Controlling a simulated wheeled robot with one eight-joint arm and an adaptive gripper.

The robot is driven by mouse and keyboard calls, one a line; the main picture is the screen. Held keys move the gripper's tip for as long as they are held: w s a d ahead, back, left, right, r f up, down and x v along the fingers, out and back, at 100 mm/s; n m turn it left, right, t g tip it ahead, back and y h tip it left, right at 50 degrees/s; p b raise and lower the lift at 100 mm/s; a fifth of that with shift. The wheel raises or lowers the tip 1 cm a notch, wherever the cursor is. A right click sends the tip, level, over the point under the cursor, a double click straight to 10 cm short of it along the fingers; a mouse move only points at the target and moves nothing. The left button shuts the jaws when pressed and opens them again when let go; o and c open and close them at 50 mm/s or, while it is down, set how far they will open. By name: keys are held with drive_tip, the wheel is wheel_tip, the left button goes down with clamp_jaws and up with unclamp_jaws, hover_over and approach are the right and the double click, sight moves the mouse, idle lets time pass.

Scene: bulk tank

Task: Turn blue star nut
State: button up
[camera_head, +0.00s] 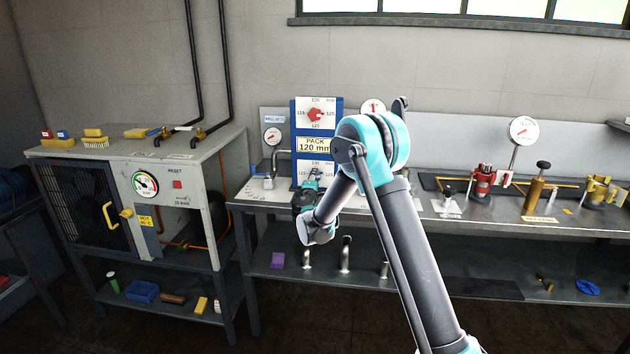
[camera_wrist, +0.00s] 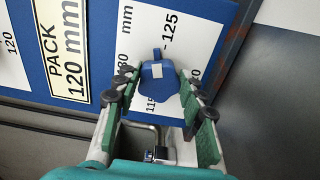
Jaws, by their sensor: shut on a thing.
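The blue star nut (camera_wrist: 158,82) sits on a white dial plate (camera_wrist: 190,22) in the wrist view, with a pale square mark on its face. Its small tab points to the upper side of the picture, just left of the "125" label. My gripper (camera_wrist: 160,88) has one finger on each side of the nut and is shut on it. In the head view my gripper (camera_head: 310,187) is at the lower dial of the blue panel (camera_head: 339,135). The nut itself is hidden there behind my gripper.
A "PACK 120 mm" label (camera_head: 314,144) and a red star nut (camera_head: 316,114) are above on the same panel. A red device (camera_head: 483,182) and brass fittings (camera_head: 535,188) stand farther right on the bench.

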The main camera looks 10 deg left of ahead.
drive_tip(key=n, duration=0.7)
drive_tip(key=shift+r, duration=0.1)
drive_tip(key=n, duration=0.7)
drive_tip(key=shift+s+a, duration=0.1)
drive_tip(key=shift+a, duration=0.05)
drive_tip(key=shift+n, duration=0.3)
drive_tip(key=o, duration=1.2)
drive_tip(key=shift+r, duration=0.1)
drive_tip(key=shift+c, duration=0.2)
drive_tip(key=s, duration=1.2)
drive_tip(key=shift+a, duration=0.2)
